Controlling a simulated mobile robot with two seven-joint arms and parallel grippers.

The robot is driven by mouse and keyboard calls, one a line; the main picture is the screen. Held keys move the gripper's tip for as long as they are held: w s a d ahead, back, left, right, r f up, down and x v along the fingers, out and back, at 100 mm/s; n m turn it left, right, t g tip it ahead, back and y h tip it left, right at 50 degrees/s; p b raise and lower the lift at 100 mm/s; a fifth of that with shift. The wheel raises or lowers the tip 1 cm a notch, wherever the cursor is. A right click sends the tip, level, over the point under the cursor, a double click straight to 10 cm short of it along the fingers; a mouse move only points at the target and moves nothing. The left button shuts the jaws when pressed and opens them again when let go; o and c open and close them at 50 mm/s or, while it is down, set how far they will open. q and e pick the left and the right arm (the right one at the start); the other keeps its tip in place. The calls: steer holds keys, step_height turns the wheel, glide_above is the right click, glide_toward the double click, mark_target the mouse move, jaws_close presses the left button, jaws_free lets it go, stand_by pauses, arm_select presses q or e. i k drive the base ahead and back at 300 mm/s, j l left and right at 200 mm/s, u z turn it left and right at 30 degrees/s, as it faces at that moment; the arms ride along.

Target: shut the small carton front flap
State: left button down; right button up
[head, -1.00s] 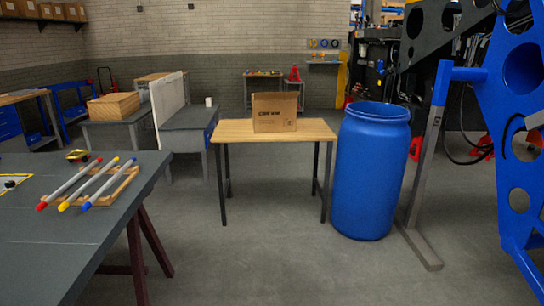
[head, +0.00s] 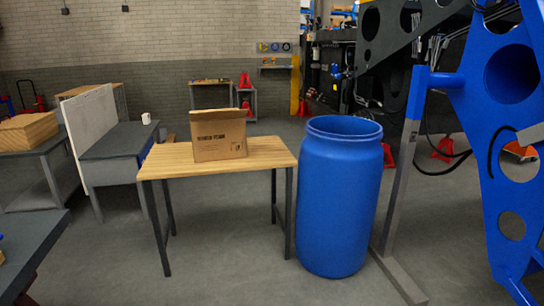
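The small brown carton (head: 219,138) stands upright on a wooden-topped table (head: 262,155) in the middle of the head view. Dark print shows on its front face. A flap (head: 217,115) appears raised along its top front edge, and I cannot tell exactly how far it is folded. The inside of the carton is hidden. Neither of my grippers shows in the view.
A tall blue barrel (head: 337,200) stands right beside the table. A grey post (head: 402,170) and a large blue frame (head: 505,130) are farther right. A dark bench (head: 35,245) cuts in at lower left. Floor in front of the table is clear.

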mark_target(205, 116)
steer(key=i+z, duration=0.2)
steer(key=z, duration=0.15)
steer(key=i+z, duration=0.2)
steer(key=z, duration=0.2)
steer(key=i+j+z, duration=0.2)
steer(key=z, duration=10.5)
